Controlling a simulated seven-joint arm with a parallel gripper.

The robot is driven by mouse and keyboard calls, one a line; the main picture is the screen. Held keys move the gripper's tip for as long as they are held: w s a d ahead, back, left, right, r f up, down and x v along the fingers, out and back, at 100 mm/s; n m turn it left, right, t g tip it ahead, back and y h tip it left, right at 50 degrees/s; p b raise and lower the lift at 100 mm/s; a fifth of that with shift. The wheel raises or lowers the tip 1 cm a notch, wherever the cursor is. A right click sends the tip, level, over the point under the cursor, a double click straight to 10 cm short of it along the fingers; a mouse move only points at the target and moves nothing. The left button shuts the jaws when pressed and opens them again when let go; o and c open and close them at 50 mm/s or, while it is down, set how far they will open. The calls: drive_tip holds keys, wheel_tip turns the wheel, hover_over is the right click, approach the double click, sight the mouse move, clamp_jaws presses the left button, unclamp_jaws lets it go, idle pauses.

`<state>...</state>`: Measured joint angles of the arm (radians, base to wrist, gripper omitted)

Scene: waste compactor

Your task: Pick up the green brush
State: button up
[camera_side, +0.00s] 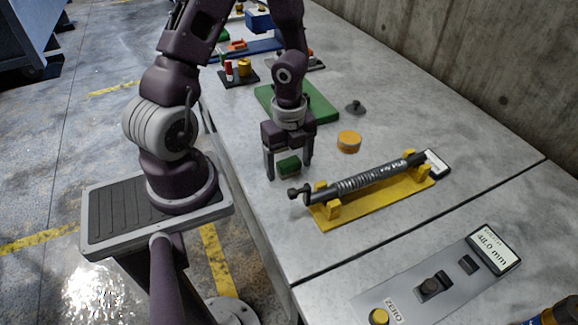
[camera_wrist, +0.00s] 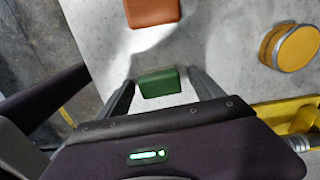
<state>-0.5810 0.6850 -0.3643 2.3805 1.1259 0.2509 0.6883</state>
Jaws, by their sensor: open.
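A small green block (camera_side: 288,166), the only loose thing that could be the green brush, lies on the grey table; I see no bristles on it. It also shows in the wrist view (camera_wrist: 160,83). My gripper (camera_side: 289,170) points down over it, fingers spread. In the wrist view my gripper (camera_wrist: 160,77) has one finger on each side of the block, with a small gap showing. Whether the fingertips touch the table is unclear.
A yellow stand (camera_side: 375,201) holding a dark spring rod (camera_side: 366,179) lies right of the gripper. An orange round tin (camera_side: 349,141) and a green plate (camera_side: 318,107) are nearby. An orange-brown block (camera_wrist: 152,12) shows in the wrist view. A gauge panel (camera_side: 440,285) is in front.

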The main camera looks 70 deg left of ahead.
sight(289, 162)
drive_tip(key=shift+c, duration=0.5)
drive_tip(key=c, duration=1.4)
wheel_tip(289, 162, up, 10)
drive_tip(key=shift+r, duration=0.1)
drive_tip(key=o, duration=0.9)
drive_tip(key=shift+c, duration=0.2)
drive_tip(key=c, duration=0.6)
